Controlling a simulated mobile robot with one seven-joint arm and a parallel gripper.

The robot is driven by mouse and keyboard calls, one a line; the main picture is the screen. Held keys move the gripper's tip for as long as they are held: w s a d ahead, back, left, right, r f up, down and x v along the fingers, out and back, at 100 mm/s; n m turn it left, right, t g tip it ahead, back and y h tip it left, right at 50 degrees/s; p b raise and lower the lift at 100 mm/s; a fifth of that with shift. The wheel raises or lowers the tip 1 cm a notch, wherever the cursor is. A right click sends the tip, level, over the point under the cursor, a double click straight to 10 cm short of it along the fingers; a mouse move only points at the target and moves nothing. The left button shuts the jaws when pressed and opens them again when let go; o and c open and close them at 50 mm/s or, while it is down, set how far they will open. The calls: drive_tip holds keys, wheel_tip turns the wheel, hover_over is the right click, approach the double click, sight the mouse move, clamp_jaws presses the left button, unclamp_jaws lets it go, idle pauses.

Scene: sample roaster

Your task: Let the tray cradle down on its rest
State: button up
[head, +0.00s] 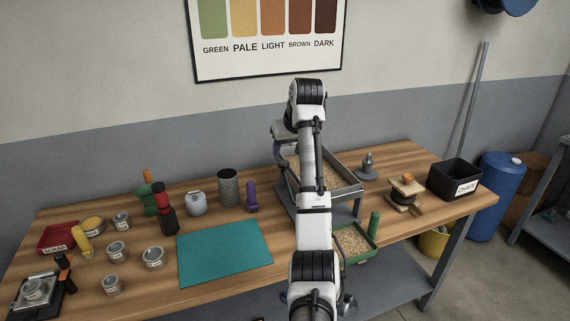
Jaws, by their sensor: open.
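The tray cradle (348,189) is a grey metal tray frame with tan beans in it, right of the table's middle. It stands on a grey stand (285,205), and my arm crosses in front of it. Its bed looks sloped toward the front right, but I cannot tell whether it touches its rest, which is hidden. My gripper (282,160) is open at the cradle's left back side, pointing down. A dark purple part shows by its fingers. I cannot tell whether the fingers touch the cradle.
A green tray of beans (355,243) sits below the cradle's front, beside a green cylinder (374,222). A purple-handled tool (252,197) and a mesh cup (228,187) stand left. A teal mat (224,252) lies clear.

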drive_tip(key=v, duration=0.4)
drive_tip(key=shift+s+r, duration=0.15)
drive_tip(key=shift+r, duration=0.1)
